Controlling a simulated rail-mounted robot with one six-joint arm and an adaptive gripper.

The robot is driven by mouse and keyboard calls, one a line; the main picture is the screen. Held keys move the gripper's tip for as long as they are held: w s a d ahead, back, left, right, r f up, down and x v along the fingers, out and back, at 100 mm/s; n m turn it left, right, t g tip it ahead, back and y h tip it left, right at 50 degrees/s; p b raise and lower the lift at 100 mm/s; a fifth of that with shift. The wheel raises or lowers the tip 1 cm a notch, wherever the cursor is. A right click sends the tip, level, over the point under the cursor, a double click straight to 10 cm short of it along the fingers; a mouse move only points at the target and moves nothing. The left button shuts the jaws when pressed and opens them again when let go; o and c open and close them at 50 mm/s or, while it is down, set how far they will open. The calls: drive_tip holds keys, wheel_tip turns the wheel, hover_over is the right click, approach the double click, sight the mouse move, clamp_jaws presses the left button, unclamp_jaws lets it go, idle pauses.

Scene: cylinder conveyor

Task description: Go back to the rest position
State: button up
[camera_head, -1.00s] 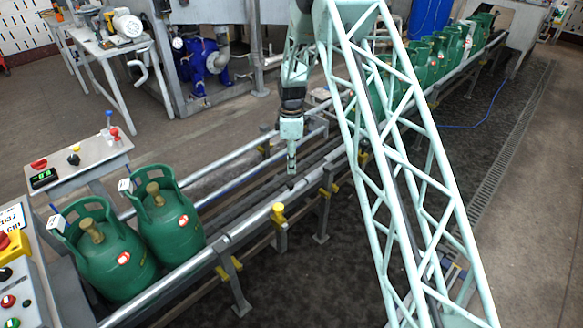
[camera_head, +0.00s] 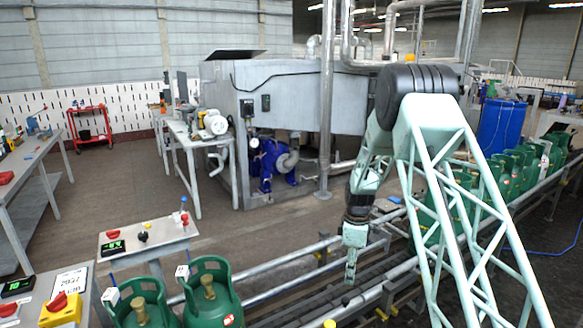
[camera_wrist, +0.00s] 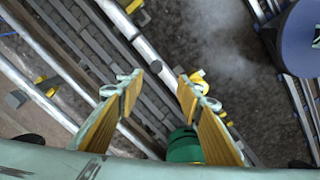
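My gripper (camera_head: 351,268) hangs pointing down above the conveyor (camera_head: 290,312) in the head view, clear of the cylinders at both ends. In the wrist view my gripper (camera_wrist: 160,85) has its two yellow-padded fingers spread apart with nothing between the tips. Below them are the conveyor rails (camera_wrist: 150,55) and the dark floor. A green part (camera_wrist: 184,147) shows low between the fingers; I cannot tell what it belongs to. Two green gas cylinders stand at the conveyor's near left end, one at the front (camera_head: 140,308) and one beside it (camera_head: 212,300).
Several green cylinders (camera_head: 505,170) stand in a row at the conveyor's far right. A control stand (camera_head: 150,238) with a green display is at left. A blue pump (camera_head: 272,165), a workbench (camera_head: 185,135) and a blue barrel (camera_head: 500,127) stand behind. Open floor lies at left.

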drive_tip(key=s+a+r+m+t, duration=0.1)
drive_tip(key=s+r+m, duration=0.1)
drive_tip(key=s+r, duration=0.75)
drive_tip(key=s+r+m, duration=0.3)
drive_tip(key=s+r, duration=0.2)
drive_tip(key=r, duration=0.9)
drive_tip(key=s+a+r+m+t, duration=0.1)
drive_tip(key=s+r+m, duration=0.1)
drive_tip(key=s+r, duration=0.8)
drive_tip(key=s+r+m+t, duration=0.1)
drive_tip(key=s+r+m, duration=0.1)
drive_tip(key=s+r, duration=0.55)
drive_tip(key=s+r+m, duration=0.2)
drive_tip(key=s+r, duration=0.2)
drive_tip(key=s, duration=0.6)
drive_tip(key=s+m+t, duration=0.1)
drive_tip(key=s+m, duration=0.2)
drive_tip(key=s, duration=1.6)
drive_tip(key=shift+a+f+m, duration=0.15)
drive_tip(key=shift+a+m, duration=0.15)
drive_tip(key=shift+d, duration=0.1)
